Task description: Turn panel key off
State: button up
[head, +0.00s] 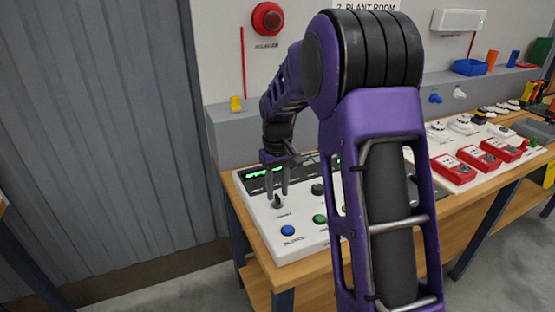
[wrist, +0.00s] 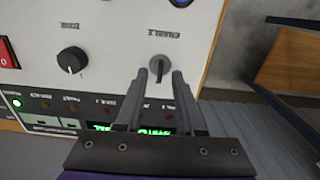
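The white control panel (head: 268,228) lies on the wooden bench with its small dark key switch (head: 278,203) near its left edge. In the wrist view the key (wrist: 160,68) stands on a round grey collar under an upside-down label that seems to read ENABLE. My gripper (head: 277,192) points down over the key. In the wrist view my gripper (wrist: 159,76) is open, with one fingertip on each side of the key. A gap shows between key and fingers; I cannot tell how far down the tips reach.
A black knob (wrist: 72,61) sits beside the key. A blue button (head: 288,231) and a green button (head: 320,219) are on the panel's front part. A lit green display (head: 265,172) runs along its back. Red boxes (head: 480,160) stand farther right. My arm hides the panel's right part.

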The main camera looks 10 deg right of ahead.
notch_tip(320, 180, up, 16)
jog(key=p, duration=0.1)
dwell(0.4)
